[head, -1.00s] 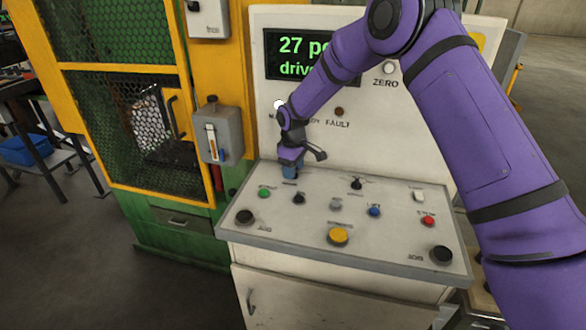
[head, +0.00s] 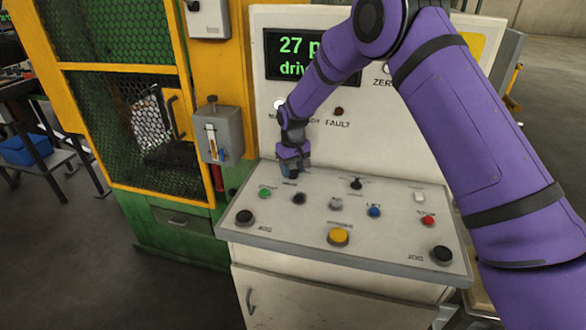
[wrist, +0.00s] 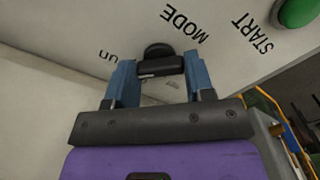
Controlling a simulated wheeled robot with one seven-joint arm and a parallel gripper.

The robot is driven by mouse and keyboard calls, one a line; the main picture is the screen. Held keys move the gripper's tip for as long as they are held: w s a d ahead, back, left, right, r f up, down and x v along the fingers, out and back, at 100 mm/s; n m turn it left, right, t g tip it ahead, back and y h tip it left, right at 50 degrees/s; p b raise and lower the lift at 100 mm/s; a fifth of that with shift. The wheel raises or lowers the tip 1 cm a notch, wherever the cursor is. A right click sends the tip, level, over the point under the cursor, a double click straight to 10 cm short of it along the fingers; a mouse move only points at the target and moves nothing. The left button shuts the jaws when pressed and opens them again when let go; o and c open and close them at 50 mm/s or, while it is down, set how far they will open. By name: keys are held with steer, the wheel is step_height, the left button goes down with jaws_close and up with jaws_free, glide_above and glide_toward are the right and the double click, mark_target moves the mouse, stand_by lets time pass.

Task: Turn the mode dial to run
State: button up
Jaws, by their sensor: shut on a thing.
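The mode dial (wrist: 157,50) is a small black knob with a bar-shaped grip, seen in the wrist view beside the printed word MODE. My gripper (wrist: 160,68) has its two blue fingers on either side of the dial and is shut on it. Part of a label ending in "un" shows left of the dial in the wrist view. In the head view my gripper (head: 292,170) is low over the back left of the sloped panel and hides the dial. I cannot tell where the dial points.
The control panel (head: 285,252) carries several other controls: a green start button (head: 264,193), a black knob (head: 299,198), a blue button (head: 374,211), a red button (head: 428,220) and a yellow button (head: 338,236). An upright display board stands behind; a yellow-framed cage is at left.

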mark_target(293, 170)
stand_by(0.3)
steer(key=o, duration=0.9)
steer(key=shift+r, duration=0.1)
step_height(293, 170, up, 11)
steer(key=shift+f, duration=0.2)
